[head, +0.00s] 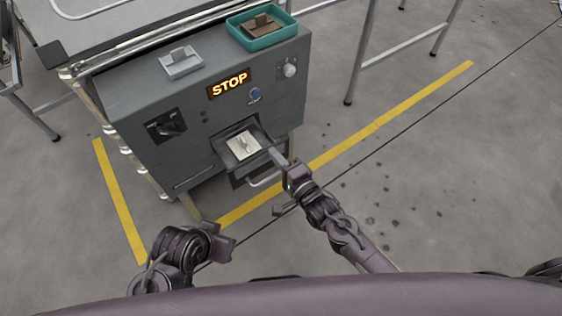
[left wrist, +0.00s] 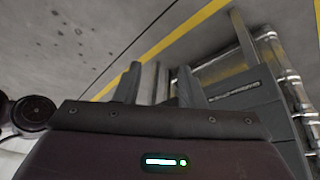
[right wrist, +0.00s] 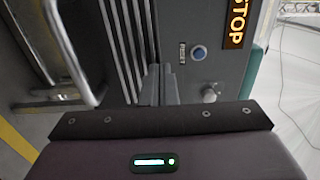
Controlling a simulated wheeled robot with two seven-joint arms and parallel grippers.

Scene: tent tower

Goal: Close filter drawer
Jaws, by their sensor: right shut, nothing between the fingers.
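The filter drawer (head: 236,163) sticks out of the front of the grey machine (head: 150,97), open, with a pale filter (head: 243,146) lying in it. Its metal handle (head: 266,179) is on the front, and the handle also shows in the right wrist view (right wrist: 68,55). My right gripper (head: 274,153) is shut and empty, with its tips beside the drawer's right side; I cannot tell if they touch. Its shut fingers point toward the machine front in the right wrist view (right wrist: 158,84). My left gripper (head: 226,241) is open and empty, low in front of the machine (left wrist: 160,84).
A teal tray (head: 283,36) and a grey filter piece (head: 181,65) are on top. Yellow floor lines surround it.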

